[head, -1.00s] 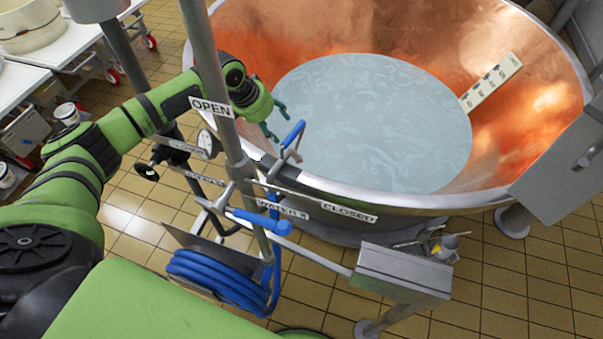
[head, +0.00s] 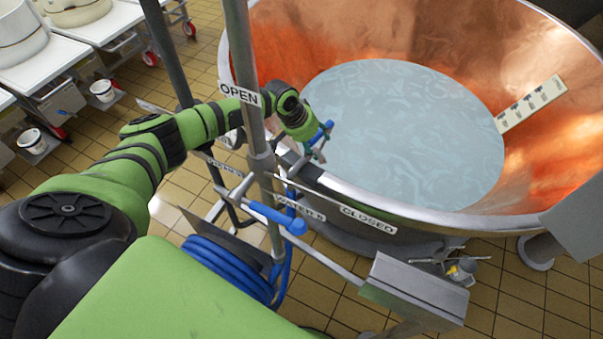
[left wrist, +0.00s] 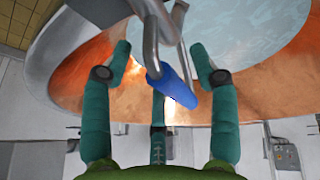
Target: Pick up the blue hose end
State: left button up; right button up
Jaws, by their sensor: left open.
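The blue hose end (head: 321,132) hangs at the vat's near rim, below the OPEN sign's height. In the left wrist view its blue grip (left wrist: 172,85), with bent grey metal above it, sits between my spread fingers. My left gripper (head: 314,146) is open around the hose end at the rim. In the left wrist view the gripper (left wrist: 160,50) shows two side fingers and a third finger lower in the middle, none clearly closed on the blue part. Whether any finger touches it, I cannot tell. My right gripper is not in view.
The copper vat (head: 560,165) holds pale liquid. A blue-handled valve (head: 275,217) and a coiled blue hose (head: 225,268) are below. Carts with white tubs stand at left.

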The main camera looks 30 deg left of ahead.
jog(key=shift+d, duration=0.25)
pick_arm(q)
jog(key=c, duration=1.1)
jog(key=shift+r, duration=0.15)
grip_shut()
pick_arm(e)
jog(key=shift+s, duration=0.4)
pick_arm(q)
notch_tip(320, 180, up, 8)
jog(key=shift+w+r+b, duration=0.1)
jog(key=shift+r+b, duration=0.15)
jog(key=shift+b, duration=0.8)
jog(key=shift+r, duration=0.7)
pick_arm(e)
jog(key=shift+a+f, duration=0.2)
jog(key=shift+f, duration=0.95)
